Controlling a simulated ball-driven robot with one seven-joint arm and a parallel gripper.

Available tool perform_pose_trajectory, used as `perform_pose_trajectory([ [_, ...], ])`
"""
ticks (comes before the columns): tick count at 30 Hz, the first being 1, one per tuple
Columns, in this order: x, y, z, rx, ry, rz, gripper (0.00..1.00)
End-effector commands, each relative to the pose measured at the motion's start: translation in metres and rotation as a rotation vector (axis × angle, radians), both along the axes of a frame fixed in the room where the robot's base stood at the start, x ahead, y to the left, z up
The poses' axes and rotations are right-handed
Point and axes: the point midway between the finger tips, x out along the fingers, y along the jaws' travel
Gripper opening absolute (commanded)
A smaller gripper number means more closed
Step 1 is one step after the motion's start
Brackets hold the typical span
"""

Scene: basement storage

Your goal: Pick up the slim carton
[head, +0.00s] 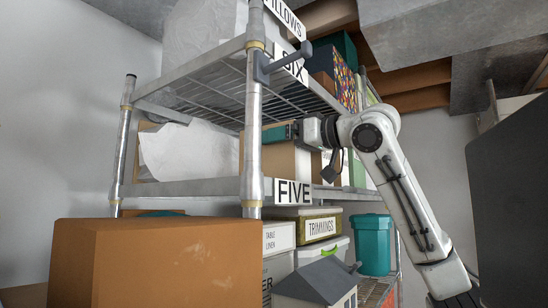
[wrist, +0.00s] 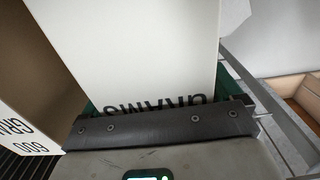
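A white carton printed with "GRAMS" (wrist: 135,50) fills the middle of the wrist view, close against my gripper (wrist: 160,100). The green fingers show at its left and right edges, set wide apart. Only small parts of them show, and contact with the carton cannot be told. In the head view my gripper (head: 284,132) reaches level into the shelf marked FIVE, by the upper part of a brown-and-white carton (head: 278,163). The fingertips are largely hidden there.
Another carton marked "600 GRA" (wrist: 28,125) stands at left in the wrist view. A shelf post (head: 252,110) and the wire shelf SIX (head: 205,85) above bound the space. A white bag (head: 180,152) lies left. A brown box (head: 160,260) stands in front.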

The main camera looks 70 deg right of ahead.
Motion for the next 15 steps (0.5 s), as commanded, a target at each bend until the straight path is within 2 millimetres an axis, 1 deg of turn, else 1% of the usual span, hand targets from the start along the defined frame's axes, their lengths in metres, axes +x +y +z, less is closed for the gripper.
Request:
perform_pose_trajectory([
  [1,-0.0001,0.0,0.0,0.0,0.0,0.0,0.87],
  [2,-0.0002,0.0,0.0,0.0,0.0,0.0,0.84],
  [15,-0.0003,0.0,-0.0001,0.0,0.0,0.0,0.42],
])
